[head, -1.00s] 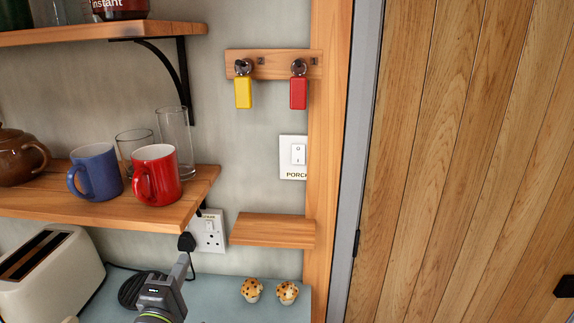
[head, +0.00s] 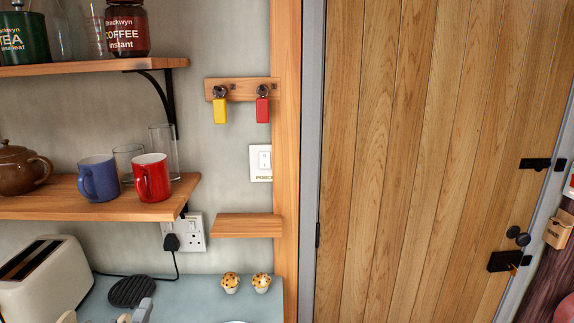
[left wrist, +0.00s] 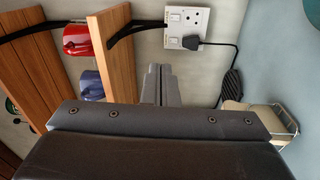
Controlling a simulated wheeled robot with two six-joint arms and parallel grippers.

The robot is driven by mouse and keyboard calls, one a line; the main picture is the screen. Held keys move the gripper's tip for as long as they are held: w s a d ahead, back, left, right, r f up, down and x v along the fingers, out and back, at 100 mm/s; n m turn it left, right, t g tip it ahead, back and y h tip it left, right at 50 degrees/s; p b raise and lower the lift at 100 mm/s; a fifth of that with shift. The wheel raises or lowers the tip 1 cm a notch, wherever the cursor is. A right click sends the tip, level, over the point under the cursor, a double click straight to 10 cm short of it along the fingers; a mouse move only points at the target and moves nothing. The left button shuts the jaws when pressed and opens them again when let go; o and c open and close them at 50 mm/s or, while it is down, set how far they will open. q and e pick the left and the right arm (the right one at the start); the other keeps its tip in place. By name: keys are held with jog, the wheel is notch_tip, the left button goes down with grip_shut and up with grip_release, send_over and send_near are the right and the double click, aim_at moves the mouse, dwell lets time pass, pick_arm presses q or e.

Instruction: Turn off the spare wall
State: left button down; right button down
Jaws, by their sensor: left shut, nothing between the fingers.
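A white double wall socket (head: 196,232) is on the wall below the lower shelf. A black plug (head: 171,242) sits in its left outlet; its right outlet is empty. The socket also shows at the top of the left wrist view (left wrist: 186,18), with the plug (left wrist: 203,44) in it. Its switch positions are too small to tell. A white wall switch (head: 261,163) marked "PORCH" is farther right, beside the door frame. My left gripper (head: 143,308) is shut and empty, below the socket and apart from it. My right gripper is not in view.
The lower shelf (head: 120,208) holds mugs, glasses and a teapot. A small ledge (head: 246,226) juts out right of the socket.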

pick_arm(q)
jog(key=s+a+f+m+g, duration=0.3)
jog(key=s+f+m+g, duration=0.5)
jog(key=f, duration=0.6)
jog(key=s+f+m+g, duration=0.4)
jog(key=s+f+m, duration=0.1)
jog(key=s, duration=0.4)
jog(key=s+f+m+g, duration=0.3)
jog(key=s+f+m, duration=0.1)
jog(key=s, duration=0.6)
notch_tip(320, 180, down, 26)
jog(key=a+g, duration=0.1)
jog(key=a, duration=0.1)
jog(key=s+d+f+g+b, duration=0.1)
jog(key=s+f, duration=1.3)
jog(key=f, duration=0.1)
jog(key=shift+s+d+g, duration=0.15)
jog(key=shift+s+g, duration=0.15)
